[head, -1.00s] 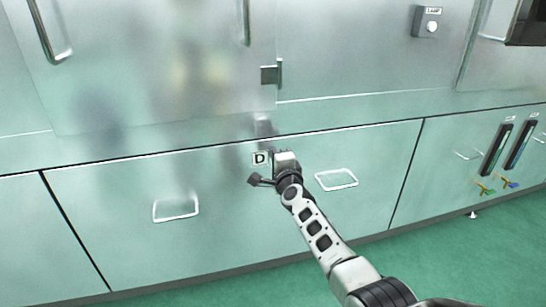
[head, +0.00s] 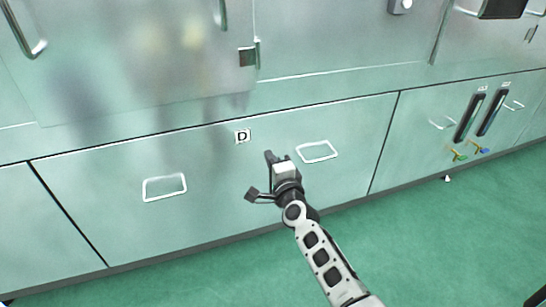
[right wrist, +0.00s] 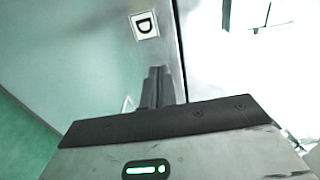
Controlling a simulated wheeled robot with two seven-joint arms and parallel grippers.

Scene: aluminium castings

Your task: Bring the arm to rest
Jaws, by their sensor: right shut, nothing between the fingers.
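My right gripper (head: 269,156) is shut and empty. It is in front of the lower drawer panel (head: 100,190) of the metal cabinet, below the square D label (head: 242,136) and left of the right-hand handle (head: 317,152). Its arm comes up from the bottom right. In the right wrist view the closed fingers (right wrist: 157,88) point up towards the panel, with the D label (right wrist: 144,25) beyond them. I cannot tell the exact gap to the panel. My left gripper is not in view.
A second recessed handle (head: 164,187) is on the left of the panel. A latch (head: 249,56) and bar handles are on the doors above. At the right are two dark vertical gauges (head: 469,118) with small coloured valves (head: 457,155). The green floor (head: 430,240) in front is clear.

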